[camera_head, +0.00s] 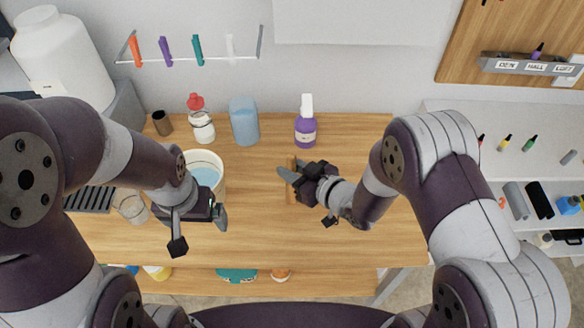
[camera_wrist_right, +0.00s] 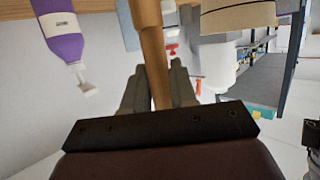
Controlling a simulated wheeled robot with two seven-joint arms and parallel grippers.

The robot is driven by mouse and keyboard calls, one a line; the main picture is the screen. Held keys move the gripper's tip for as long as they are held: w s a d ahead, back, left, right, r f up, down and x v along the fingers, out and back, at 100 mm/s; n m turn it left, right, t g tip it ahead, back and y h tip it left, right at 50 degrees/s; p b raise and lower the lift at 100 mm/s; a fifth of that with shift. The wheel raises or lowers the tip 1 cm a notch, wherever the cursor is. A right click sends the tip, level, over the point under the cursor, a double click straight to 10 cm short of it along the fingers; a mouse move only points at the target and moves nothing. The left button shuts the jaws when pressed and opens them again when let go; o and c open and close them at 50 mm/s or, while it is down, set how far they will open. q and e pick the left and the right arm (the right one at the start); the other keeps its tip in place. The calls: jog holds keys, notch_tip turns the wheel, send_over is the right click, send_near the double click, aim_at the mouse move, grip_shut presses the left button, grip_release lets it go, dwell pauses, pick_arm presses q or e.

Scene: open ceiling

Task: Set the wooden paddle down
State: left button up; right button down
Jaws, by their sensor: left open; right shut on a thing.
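The wooden paddle (camera_head: 290,194) shows as a narrow strip of wood over the middle of the table, partly hidden by my right gripper (camera_head: 292,180). In the right wrist view the paddle's shaft (camera_wrist_right: 152,45) runs between the two fingers of the right gripper (camera_wrist_right: 157,88), which is shut on it. I cannot tell whether the paddle touches the table. My left gripper (camera_head: 199,232) is open and empty, over the front left of the table near a white bucket (camera_head: 218,160) of bluish liquid.
A glass jar (camera_head: 131,208) stands at left. The table's middle front is clear.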

jog(key=shift+f, duration=0.15)
jog(key=c, duration=0.9)
grip_release()
